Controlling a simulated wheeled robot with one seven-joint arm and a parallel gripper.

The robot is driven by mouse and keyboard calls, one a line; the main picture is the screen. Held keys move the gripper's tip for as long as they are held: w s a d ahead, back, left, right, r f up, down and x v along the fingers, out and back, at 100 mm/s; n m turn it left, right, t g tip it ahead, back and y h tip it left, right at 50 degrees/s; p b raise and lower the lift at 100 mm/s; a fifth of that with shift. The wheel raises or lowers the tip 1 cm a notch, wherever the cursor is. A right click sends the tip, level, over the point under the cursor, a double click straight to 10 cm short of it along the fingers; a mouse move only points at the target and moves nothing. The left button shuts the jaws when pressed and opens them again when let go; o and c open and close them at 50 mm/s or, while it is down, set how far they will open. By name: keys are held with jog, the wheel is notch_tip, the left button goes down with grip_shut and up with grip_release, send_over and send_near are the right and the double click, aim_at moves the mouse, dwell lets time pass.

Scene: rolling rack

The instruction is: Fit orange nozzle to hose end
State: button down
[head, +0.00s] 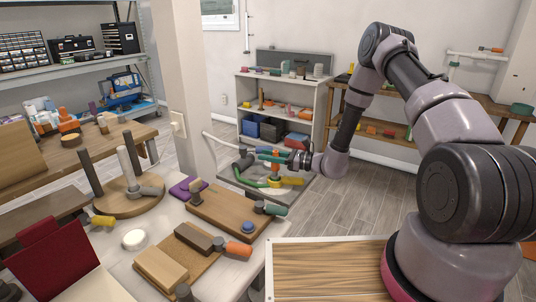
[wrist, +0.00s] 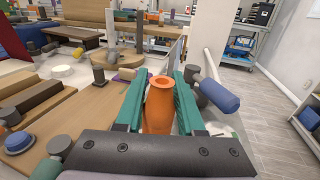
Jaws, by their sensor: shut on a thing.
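An orange nozzle (wrist: 158,107) with a flared round rim stands between the two teal fingers of my gripper (wrist: 160,85) in the wrist view. The fingers press on it from both sides. In the head view my gripper (head: 272,155) is above a grey tray beyond the workbench, and the orange nozzle (head: 275,168) shows just under the fingers. A green hose-like piece (head: 248,181) lies at the left of the tray, close to the nozzle. I cannot tell which end of it is free, or whether the nozzle touches it.
The grey tray (head: 312,188) also bears a yellow-handled piece (head: 291,181). A blue-handled piece (wrist: 218,95) is close right of my fingers in the wrist view. A white pipe (head: 220,141) runs near the tray. The white bench (head: 205,222) holds wooden boards and fittings. Open floor (head: 345,212) lies to the right.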

jog(key=shift+f, duration=1.15)
jog(key=shift+c, duration=2.2)
grip_release()
jog(key=v, duration=1)
jog(key=shift+s+d, duration=0.1)
jog(key=shift+d, duration=0.3)
